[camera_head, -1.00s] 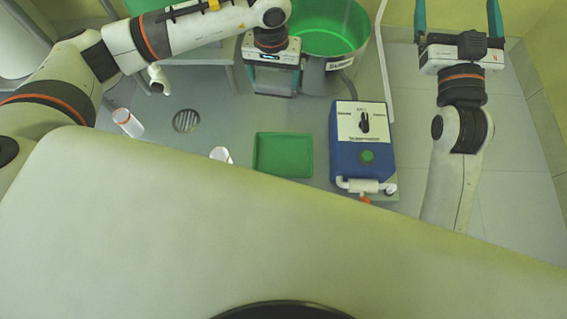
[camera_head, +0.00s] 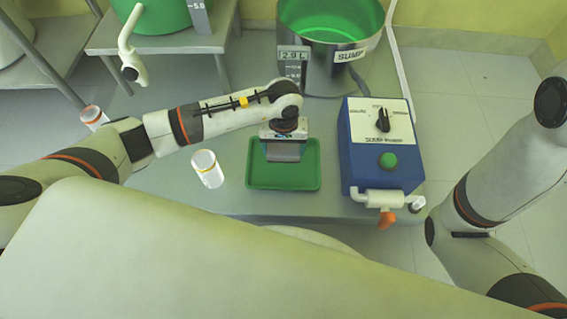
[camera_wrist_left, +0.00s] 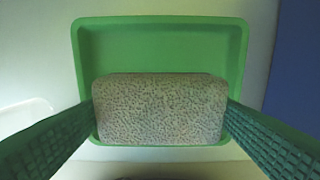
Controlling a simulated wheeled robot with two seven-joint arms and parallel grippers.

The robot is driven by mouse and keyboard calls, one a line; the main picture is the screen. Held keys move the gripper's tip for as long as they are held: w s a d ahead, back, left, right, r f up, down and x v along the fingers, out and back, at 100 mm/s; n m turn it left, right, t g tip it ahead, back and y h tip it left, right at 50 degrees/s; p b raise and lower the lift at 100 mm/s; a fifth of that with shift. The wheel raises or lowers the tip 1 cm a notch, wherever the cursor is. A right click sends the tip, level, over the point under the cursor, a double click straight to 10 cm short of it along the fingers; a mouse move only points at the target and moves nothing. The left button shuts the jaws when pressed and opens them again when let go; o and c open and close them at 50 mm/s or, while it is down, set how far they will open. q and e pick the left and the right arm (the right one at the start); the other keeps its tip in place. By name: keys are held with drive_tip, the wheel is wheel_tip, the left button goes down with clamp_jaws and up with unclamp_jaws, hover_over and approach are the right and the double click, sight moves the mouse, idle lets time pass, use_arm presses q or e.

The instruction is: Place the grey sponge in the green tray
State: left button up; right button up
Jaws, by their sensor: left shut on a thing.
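The grey speckled sponge (camera_wrist_left: 160,108) is between the two green ridged fingers of my left gripper in the left wrist view. My left gripper (camera_head: 284,150) is shut on it and is above the green tray in the head view. The green tray (camera_head: 305,180) is a shallow rectangle on the grey table; its rim also shows around and behind the sponge in the left wrist view (camera_wrist_left: 160,22). The sponge covers the tray's near part there. I cannot tell whether the sponge touches the tray floor. My right gripper is out of view; only part of its arm shows.
The blue pump box (camera_head: 383,155) with a dial and green button stands close to the tray's right. The steel sump vessel (camera_head: 335,60) is behind. A white-and-orange container (camera_head: 93,117) is farther left.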

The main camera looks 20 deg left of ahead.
sight(283, 157)
use_arm(q)
drive_tip(key=shift+f+b, duration=1.5)
drive_tip(key=shift+f, duration=1.4)
